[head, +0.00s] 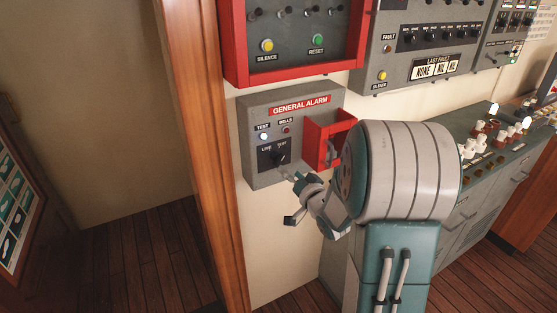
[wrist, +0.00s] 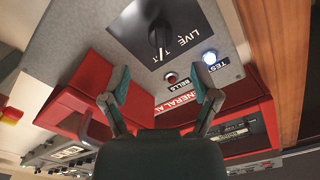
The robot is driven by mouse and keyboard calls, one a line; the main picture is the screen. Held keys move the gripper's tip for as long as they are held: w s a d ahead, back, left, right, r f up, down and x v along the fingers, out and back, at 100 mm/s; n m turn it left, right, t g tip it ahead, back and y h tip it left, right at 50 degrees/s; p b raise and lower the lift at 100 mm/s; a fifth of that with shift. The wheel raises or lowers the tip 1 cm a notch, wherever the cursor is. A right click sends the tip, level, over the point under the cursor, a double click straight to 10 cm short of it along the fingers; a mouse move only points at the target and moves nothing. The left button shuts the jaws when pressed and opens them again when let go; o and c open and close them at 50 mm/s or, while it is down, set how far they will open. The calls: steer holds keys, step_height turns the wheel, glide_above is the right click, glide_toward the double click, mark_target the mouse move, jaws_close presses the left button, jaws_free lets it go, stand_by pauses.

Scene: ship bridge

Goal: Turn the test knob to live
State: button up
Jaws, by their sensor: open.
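The grey general alarm box (head: 251,140) is on the wall, left of my arm. Its black test knob (head: 278,157) sits on a dark plate under the words LIVE, left, and TEST, right. My gripper (head: 291,199) is open and empty, just below and in front of the box. In the wrist view both fingers of my gripper (wrist: 160,84) are spread apart, with the knob beyond them, untouched.
A red cover (head: 322,146) stands open at the box's right side. The white TEST lamp (head: 264,136) is lit; the red BELLS lamp (head: 286,130) looks dim. A red-framed panel (head: 236,50) hangs above. A wooden post (head: 205,140) stands left, a console (head: 480,170) right.

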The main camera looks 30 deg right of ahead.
mark_target(281, 162)
steer(key=w, duration=0.6)
steer(key=shift+w, duration=0.4)
steer(key=shift+c, duration=0.3)
steer(key=shift+a, duration=0.1)
jaws_close()
